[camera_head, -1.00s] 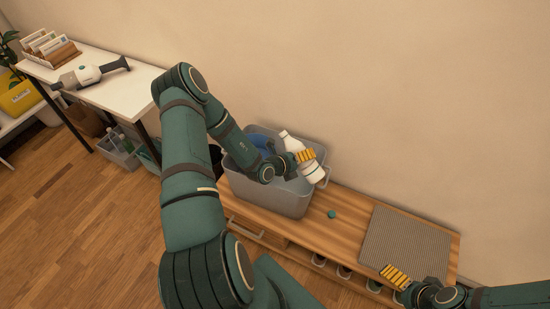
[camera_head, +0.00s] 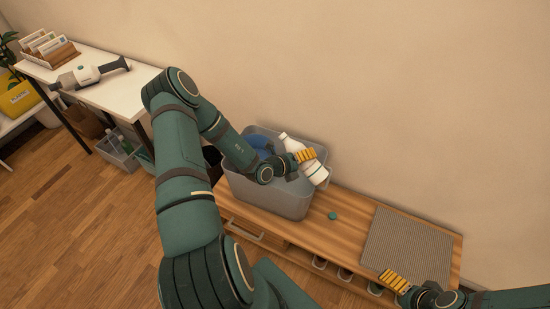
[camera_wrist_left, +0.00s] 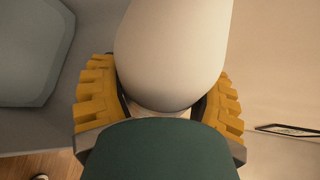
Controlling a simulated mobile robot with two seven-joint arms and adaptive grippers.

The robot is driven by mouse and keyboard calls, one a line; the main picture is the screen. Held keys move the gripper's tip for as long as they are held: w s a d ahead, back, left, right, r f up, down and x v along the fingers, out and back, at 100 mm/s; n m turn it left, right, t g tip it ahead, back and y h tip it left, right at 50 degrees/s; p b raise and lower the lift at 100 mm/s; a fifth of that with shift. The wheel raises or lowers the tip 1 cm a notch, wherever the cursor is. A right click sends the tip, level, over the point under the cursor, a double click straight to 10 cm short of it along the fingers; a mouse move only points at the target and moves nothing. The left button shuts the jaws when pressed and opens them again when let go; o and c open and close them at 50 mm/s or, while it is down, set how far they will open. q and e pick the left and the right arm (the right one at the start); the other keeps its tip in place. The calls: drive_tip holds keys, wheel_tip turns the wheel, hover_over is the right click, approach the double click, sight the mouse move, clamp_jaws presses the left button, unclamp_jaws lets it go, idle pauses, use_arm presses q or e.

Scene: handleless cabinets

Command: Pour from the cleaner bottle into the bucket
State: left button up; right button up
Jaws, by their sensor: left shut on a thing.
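The white cleaner bottle (camera_head: 315,172) is held tilted over the right part of the grey bucket (camera_head: 272,195), its neck pointing up and to the left. My left gripper (camera_head: 306,155) is shut around the bottle's body. In the left wrist view the white bottle (camera_wrist_left: 172,55) sits between the yellow fingers of my left gripper (camera_wrist_left: 160,105). No liquid stream is visible. Something blue (camera_head: 258,143) lies inside the bucket, partly hidden by my left arm. My right gripper (camera_head: 394,280) is low at the right, near the ribbed mat; whether its fingers are apart cannot be made out.
The bucket stands on a wooden bench (camera_head: 348,207). A small teal cap (camera_head: 333,216) lies on the bench right of it. A grey ribbed mat (camera_head: 408,245) covers the right end. A white table (camera_head: 115,92) with a handheld device (camera_head: 88,75) stands at the left.

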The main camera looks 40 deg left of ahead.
sight(301, 165)
use_arm(q)
drive_tip(key=shift+d+f+n+h+b, duration=0.25)
drive_tip(key=shift+f+b, duration=0.55)
drive_tip(key=shift+b, duration=0.45)
drive_tip(key=shift+f+n+b, duration=0.35)
drive_tip(key=shift+f+b, duration=0.3)
drive_tip(key=shift+b, duration=0.35)
drive_tip(key=shift+r, duration=0.15)
drive_tip(key=shift+h, duration=0.25)
drive_tip(key=shift+a+n+h, duration=0.3)
drive_tip(key=shift+a+n, duration=0.1)
drive_tip(key=shift+n, duration=0.1)
drive_tip(key=shift+f+n+t+h+b, duration=0.3)
drive_tip(key=shift+f+n+t+h, duration=0.1)
drive_tip(key=shift+f+n+t, duration=0.15)
drive_tip(key=shift+a+n+h, duration=0.2)
drive_tip(key=shift+n+h, duration=0.2)
drive_tip(key=shift+n, duration=0.35)
drive_tip(key=shift+a+r+n+t+p, duration=0.15)
drive_tip(key=shift+r+n+t, duration=0.15)
drive_tip(key=shift+r, duration=0.15)
drive_tip(key=shift+a+r+n+t+p, duration=0.1)
drive_tip(key=shift+r+n+t+p, duration=0.05)
drive_tip(key=shift+r+n, duration=0.2)
idle(0.8)
